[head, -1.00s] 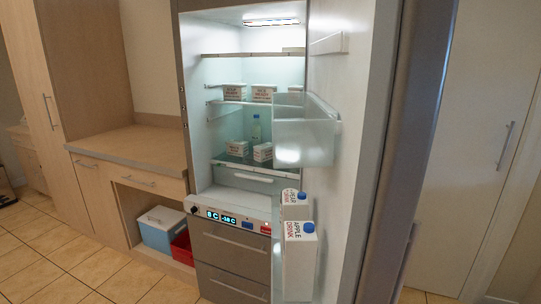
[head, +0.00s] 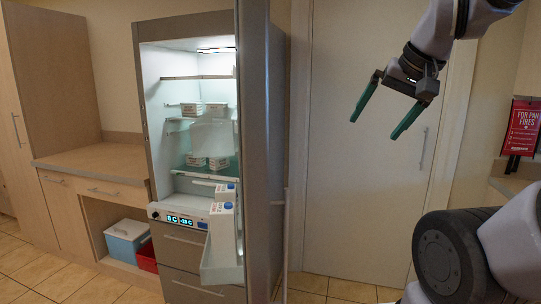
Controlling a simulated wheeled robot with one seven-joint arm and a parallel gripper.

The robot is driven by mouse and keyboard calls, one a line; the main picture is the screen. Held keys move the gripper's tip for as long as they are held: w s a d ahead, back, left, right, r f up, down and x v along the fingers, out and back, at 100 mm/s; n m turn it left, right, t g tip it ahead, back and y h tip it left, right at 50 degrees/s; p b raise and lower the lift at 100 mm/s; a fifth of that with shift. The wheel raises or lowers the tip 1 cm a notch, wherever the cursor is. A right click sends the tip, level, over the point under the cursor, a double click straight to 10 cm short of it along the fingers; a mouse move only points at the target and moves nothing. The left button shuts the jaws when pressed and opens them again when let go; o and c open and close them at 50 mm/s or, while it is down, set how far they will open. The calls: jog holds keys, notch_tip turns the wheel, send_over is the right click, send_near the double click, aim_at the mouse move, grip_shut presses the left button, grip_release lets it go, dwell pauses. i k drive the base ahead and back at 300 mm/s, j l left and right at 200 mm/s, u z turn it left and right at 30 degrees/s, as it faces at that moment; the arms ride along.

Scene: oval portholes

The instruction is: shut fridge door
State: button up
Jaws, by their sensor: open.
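The fridge (head: 190,152) stands at centre left with its lit inside showing. Its door (head: 262,150) is swung open towards me and is seen nearly edge-on, with the door's inner side facing left. Drink cartons (head: 222,222) stand in the door's lower shelf. My gripper (head: 379,118) is at the upper right, open and empty, with two green-edged fingers pointing down and left. In the picture it is to the right of the fridge door and apart from it, in front of a white door.
A wooden counter (head: 92,158) with drawers stands left of the fridge, with a cooler box (head: 127,238) and a red bin (head: 147,256) beneath. The white door (head: 355,150) is behind my gripper. A red sign (head: 522,130) is at far right. Tiled floor shows at lower left.

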aim_at(251, 72)
jog(key=l+u, duration=0.65)
jog(key=u, duration=0.2)
jog(key=k, duration=0.25)
jog(key=k+j+u, duration=0.1)
jog(key=j, duration=0.3)
jog(key=k+j+u, duration=0.1)
jog(key=k+j, duration=0.2)
jog(key=j, duration=0.1)
